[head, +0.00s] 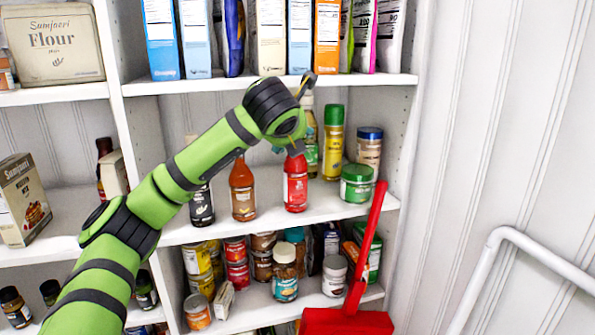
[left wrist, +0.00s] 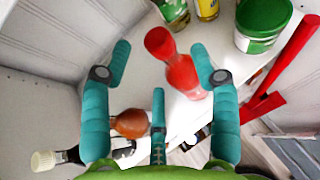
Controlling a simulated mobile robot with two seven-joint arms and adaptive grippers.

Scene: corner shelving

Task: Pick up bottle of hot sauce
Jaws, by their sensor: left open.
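A red bottle (head: 295,184) with a red cap and a pale label stands upright on the middle shelf; I take it for the hot sauce. In the left wrist view the same red bottle (left wrist: 177,68) shows ahead, between the spread teal fingers. My left gripper (head: 289,146) is above and just behind its cap in the head view, partly hidden by the wrist. In the left wrist view the left gripper (left wrist: 162,58) is open and empty, and contact with the bottle cannot be told. My right gripper is not in view.
An orange-brown bottle (head: 242,190) and a dark bottle (head: 201,206) stand left of the red one. A green-lidded jar (head: 356,184) stands right, with a yellow spray can (head: 333,145) behind. A red dustpan handle (head: 368,238) rises at the right front. The upper shelf (head: 220,84) lies close above.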

